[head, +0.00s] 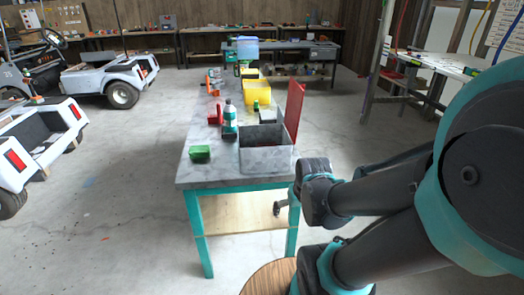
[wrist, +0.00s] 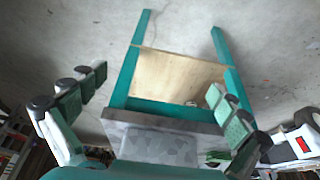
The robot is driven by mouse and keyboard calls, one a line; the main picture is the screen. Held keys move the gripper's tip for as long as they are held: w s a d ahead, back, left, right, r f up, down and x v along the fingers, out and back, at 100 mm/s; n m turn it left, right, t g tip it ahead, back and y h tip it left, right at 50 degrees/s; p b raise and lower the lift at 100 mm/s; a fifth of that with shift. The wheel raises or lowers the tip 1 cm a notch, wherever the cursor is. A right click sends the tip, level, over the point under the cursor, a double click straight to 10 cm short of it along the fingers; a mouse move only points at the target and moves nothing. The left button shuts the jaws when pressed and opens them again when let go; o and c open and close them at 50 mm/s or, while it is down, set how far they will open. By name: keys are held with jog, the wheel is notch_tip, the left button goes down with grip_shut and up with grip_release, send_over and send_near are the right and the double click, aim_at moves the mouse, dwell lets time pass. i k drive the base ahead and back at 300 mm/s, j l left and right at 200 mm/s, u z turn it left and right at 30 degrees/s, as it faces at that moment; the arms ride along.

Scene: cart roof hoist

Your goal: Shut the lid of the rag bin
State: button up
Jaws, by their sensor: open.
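The rag bin (head: 266,160) is a grey, mottled open-topped box at the near right end of the workbench. Its red lid (head: 294,110) stands open, roughly upright, along the bin's right side. In the wrist view, the bin's grey wall (wrist: 160,146) shows at the bottom, between my fingers, with the bench upside down; the lid is not clearly seen there. My gripper (wrist: 158,88) is open and empty, its fingers spread wide left and right. In the head view, my arm reaches in from the right to beside the bench's near end, below the bin; the gripper is mostly hidden there.
The grey-topped workbench (head: 188,176) has teal legs and a wooden lower shelf. A green block (head: 200,152), a bottle (head: 229,122) and a yellow bin (head: 257,92) share its top. White carts (head: 105,76) stand left. The floor right of the bench looks clear.

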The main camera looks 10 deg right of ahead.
aim_at(296, 93)
jog(key=i+l+u, duration=0.25)
jog(key=l, duration=0.3)
jog(key=i+l+u, duration=0.25)
jog(key=l, duration=0.35)
jog(key=l+u, duration=0.25)
jog(key=l, duration=0.35)
jog(key=i+l+u, duration=0.1)
jog(key=l+u, duration=0.15)
jog(key=l, duration=0.4)
